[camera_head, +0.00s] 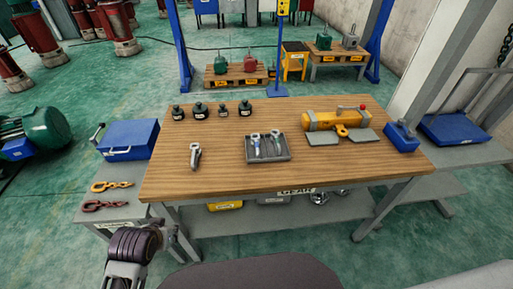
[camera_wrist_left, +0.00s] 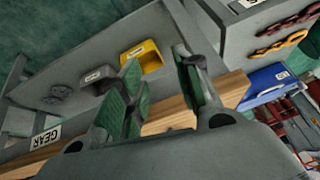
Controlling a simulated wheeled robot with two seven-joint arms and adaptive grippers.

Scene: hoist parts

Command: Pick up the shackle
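A small grey metal piece that looks like the shackle (camera_head: 195,154) lies alone on the left part of the wooden table (camera_head: 220,182). Similar small metal pieces (camera_head: 264,145) lie in a grey tray (camera_head: 288,159) at mid table; their exact shapes are too small to tell. My left gripper (camera_head: 170,237) is low at the table's front left, in front of the near edge and apart from these pieces. In the left wrist view its fingers (camera_wrist_left: 158,62) are spread with nothing between them. My right gripper is not in view.
Black lifting eyes (camera_head: 198,113) stand at the back left. A yellow hoist (camera_head: 335,120) and a blue box (camera_head: 402,137) are at the right. Chain hooks (camera_head: 112,186) and a blue case (camera_head: 128,140) are on the left side bench. A yellow bin (camera_wrist_left: 146,56) sits below.

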